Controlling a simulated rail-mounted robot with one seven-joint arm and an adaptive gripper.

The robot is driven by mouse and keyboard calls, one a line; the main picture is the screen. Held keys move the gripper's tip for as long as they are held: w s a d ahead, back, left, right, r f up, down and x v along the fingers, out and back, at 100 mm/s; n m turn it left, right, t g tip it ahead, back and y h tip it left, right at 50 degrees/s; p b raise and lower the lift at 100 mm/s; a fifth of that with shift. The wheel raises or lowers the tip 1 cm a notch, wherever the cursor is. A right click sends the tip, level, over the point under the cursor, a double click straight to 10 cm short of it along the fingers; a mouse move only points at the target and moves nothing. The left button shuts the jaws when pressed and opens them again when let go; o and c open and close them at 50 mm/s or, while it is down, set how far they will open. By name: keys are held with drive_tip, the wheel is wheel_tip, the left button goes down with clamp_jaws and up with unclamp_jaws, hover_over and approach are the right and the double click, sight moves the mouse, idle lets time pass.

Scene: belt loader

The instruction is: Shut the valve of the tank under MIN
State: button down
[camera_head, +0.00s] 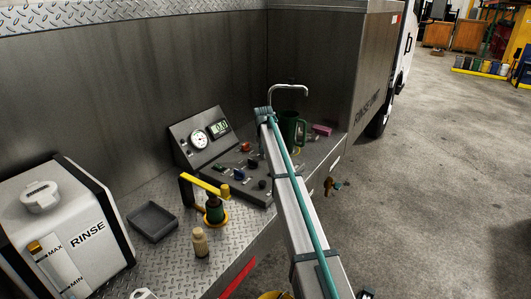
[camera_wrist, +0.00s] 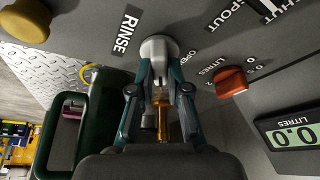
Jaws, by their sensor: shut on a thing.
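In the wrist view my gripper (camera_wrist: 162,82) is shut on a valve handle with a brass-coloured part (camera_wrist: 162,125). At the fingertips is a round pale-grey piece (camera_wrist: 158,47) beside the word RINSE. The word OPEN stands to its right, and the fingers hide much of the handle. In the head view my arm covers the gripper. The white RINSE tank (camera_head: 72,208) stands at the left, with a MAX and MIN gauge (camera_head: 58,268) on its front. I cannot tell its liquid level for certain.
A green mug (camera_head: 292,128) is close by; it also shows left of the fingers in the wrist view (camera_wrist: 105,120). A red knob (camera_wrist: 231,82) is to their right. A yellow-handled device (camera_head: 213,205), a small bottle (camera_head: 200,242) and a dark tray (camera_head: 152,222) stand on the deck.

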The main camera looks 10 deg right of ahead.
drive_tip(key=m+h+b, duration=0.1)
drive_tip(key=m, duration=0.2)
drive_tip(key=m+g+h, duration=0.1)
drive_tip(key=m, duration=0.1)
drive_tip(key=shift+a+m+b, duration=0.1)
drive_tip(key=shift+m+b, duration=0.3)
idle(0.4)
drive_tip(key=c, duration=1.1)
unclamp_jaws()
drive_tip(key=shift+c, duration=0.2)
drive_tip(key=shift+r, duration=0.1)
drive_tip(key=v, duration=1.1)
drive_tip(key=shift+a+r, duration=0.2)
drive_tip(key=shift+r, duration=0.15)
